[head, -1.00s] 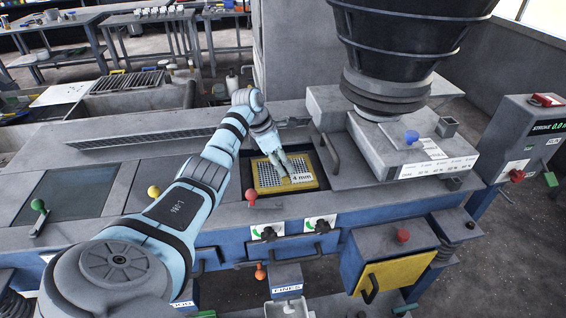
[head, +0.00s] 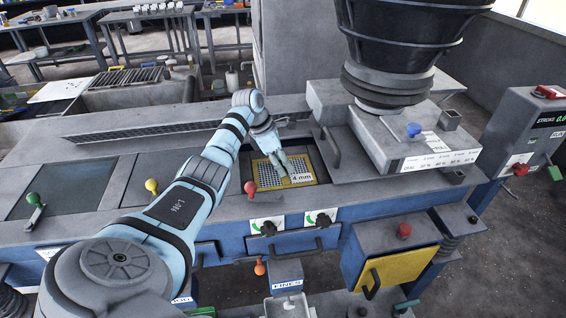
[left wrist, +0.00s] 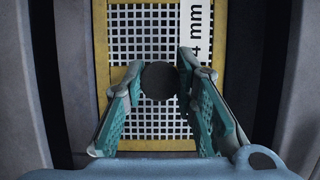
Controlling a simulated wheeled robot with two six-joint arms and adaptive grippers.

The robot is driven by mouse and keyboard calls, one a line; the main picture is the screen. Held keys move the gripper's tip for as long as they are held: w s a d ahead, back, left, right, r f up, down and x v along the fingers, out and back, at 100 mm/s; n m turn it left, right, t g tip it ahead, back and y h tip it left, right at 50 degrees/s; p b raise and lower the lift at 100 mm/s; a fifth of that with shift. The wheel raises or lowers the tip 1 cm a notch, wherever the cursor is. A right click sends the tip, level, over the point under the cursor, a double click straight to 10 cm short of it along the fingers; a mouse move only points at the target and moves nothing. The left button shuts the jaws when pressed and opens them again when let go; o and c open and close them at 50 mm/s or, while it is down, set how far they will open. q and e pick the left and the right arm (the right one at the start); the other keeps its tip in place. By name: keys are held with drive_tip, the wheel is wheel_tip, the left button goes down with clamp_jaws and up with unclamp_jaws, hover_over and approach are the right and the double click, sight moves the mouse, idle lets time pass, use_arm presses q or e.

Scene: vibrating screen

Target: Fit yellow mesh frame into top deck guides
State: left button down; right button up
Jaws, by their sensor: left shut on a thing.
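The yellow mesh frame (head: 266,176) with its white grid and "4 mm" label (head: 302,178) lies in the dark rectangular opening of the top deck (head: 220,158). It looks about level and low in the opening. In the left wrist view the frame (left wrist: 145,20) runs between dark gaps and grey deck edges on both sides. My left gripper (head: 283,174) is over the middle of the frame. Its fingers (left wrist: 160,80) are closed on a dark round knob (left wrist: 160,82) on the mesh. The guides themselves cannot be made out. My right gripper is out of view.
A grey hopper box (head: 400,145) under a black funnel (head: 400,40) stands right of the opening. A red-knobbed lever (head: 251,189) stands at its front left. A yellow-knobbed lever (head: 152,187) and dark screen panel (head: 65,192) are farther left.

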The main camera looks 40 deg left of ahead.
use_arm(q)
drive_tip(key=shift+f, duration=0.15)
drive_tip(key=c, duration=1.2)
unclamp_jaws()
drive_tip(key=v, duration=1.2)
drive_tip(key=shift+s, duration=0.1)
